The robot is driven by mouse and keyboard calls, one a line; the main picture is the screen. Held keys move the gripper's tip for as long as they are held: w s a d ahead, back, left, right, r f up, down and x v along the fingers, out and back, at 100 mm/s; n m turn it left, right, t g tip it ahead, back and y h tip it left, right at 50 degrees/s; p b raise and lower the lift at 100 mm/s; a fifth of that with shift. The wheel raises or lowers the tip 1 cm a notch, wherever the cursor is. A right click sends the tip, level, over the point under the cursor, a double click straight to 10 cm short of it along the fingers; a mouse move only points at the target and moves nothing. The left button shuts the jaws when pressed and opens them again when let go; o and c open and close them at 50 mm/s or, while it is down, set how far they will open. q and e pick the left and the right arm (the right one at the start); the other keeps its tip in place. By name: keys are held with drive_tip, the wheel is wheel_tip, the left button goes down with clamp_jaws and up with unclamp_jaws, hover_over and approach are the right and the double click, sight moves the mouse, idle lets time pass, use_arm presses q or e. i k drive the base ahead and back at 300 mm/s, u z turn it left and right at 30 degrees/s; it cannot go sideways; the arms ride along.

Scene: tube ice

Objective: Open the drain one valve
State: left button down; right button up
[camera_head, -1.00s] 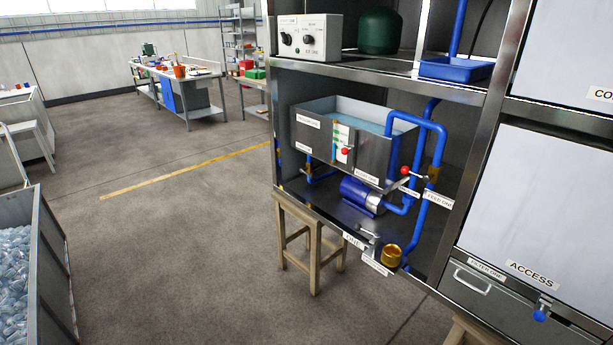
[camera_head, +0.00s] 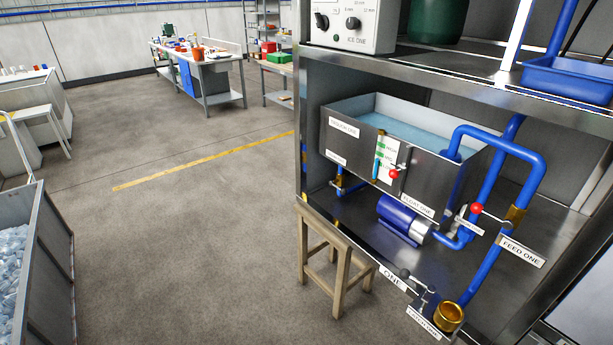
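No label that I can clearly read as "drain one" shows, so I cannot tell which valve it is. Under the left end of the steel trough (camera_head: 345,108) is a short blue pipe with a brass fitting (camera_head: 339,180), beside a small unreadable label (camera_head: 336,157). A dark-knobbed lever (camera_head: 407,275) sits at the shelf's front edge near a label reading "ONE" (camera_head: 394,279) and a brass cup (camera_head: 449,317). A red-knobbed lever (camera_head: 477,209) is on the blue feed pipe, near the "FEED ONE" label (camera_head: 522,252). Another red knob (camera_head: 394,174) is on the trough's front. Neither gripper shows.
A blue pump (camera_head: 402,217) stands on the lower shelf. A control box (camera_head: 350,25) and a blue tray (camera_head: 570,82) are on the upper shelf. A wooden stool (camera_head: 335,262) stands at the cabinet's front left. The floor to the left is clear up to a bin of ice (camera_head: 58,240).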

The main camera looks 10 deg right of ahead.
sight(343, 190)
drive_tip(key=z, duration=0.1)
drive_tip(key=i, duration=1.35)
drive_tip(key=z, duration=0.3)
